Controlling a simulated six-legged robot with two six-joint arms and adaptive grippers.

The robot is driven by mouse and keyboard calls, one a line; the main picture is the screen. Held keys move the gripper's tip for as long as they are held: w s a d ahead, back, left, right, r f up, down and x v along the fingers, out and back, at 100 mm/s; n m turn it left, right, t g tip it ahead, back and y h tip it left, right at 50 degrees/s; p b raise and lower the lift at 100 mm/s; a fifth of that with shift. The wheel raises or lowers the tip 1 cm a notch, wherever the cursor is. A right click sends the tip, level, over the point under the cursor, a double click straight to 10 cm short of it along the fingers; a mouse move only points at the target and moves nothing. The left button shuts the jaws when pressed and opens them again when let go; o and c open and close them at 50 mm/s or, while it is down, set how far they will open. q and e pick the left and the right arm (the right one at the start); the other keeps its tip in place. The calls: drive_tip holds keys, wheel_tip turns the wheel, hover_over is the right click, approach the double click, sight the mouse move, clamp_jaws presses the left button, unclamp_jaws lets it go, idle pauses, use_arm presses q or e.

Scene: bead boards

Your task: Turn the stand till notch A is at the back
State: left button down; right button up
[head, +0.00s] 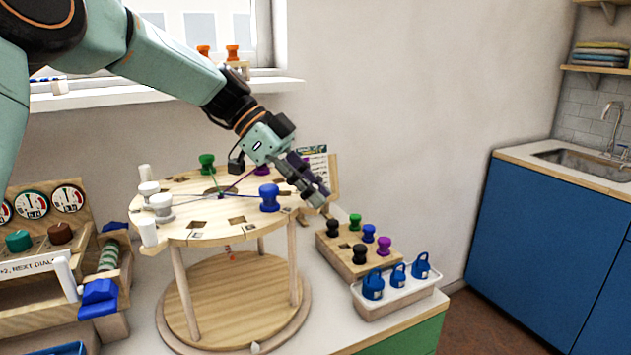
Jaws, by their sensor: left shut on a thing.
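The stand is a round wooden top (205,226) on legs above a round wooden base (235,300). Its top has several dark square notches and cords running to the middle. A blue bobbin (269,197), a green bobbin (207,163) and white bobbins (161,206) sit on it. White posts (148,232) stand at its left rim. My left gripper (312,192) is shut at the right rim of the stand; its fingers hide the exact part held. Small labels by the notches are too small to read, so I cannot tell which is notch A. My right gripper is out of view.
Right of the stand are a wooden block (333,258) with several bobbins and a white tray (400,298) with blue weights. A dial rack (40,240) stands close on the left. A wall and window sill (150,98) are behind. The counter's front edge is near.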

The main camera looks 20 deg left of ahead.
use_arm(q)
drive_tip(key=shift+s, duration=0.35)
drive_tip(key=shift+m, duration=0.3)
drive_tip(key=c, duration=1.3)
unclamp_jaws()
drive_tip(key=shift+a, duration=0.1)
drive_tip(key=shift+o, duration=0.4)
drive_tip(key=w+v, duration=0.1)
drive_tip(key=v, duration=1)
drive_tip(key=shift+s+a+r, duration=0.25)
drive_tip(key=shift+s+r, duration=0.15)
drive_tip(key=shift+s, duration=0.05)
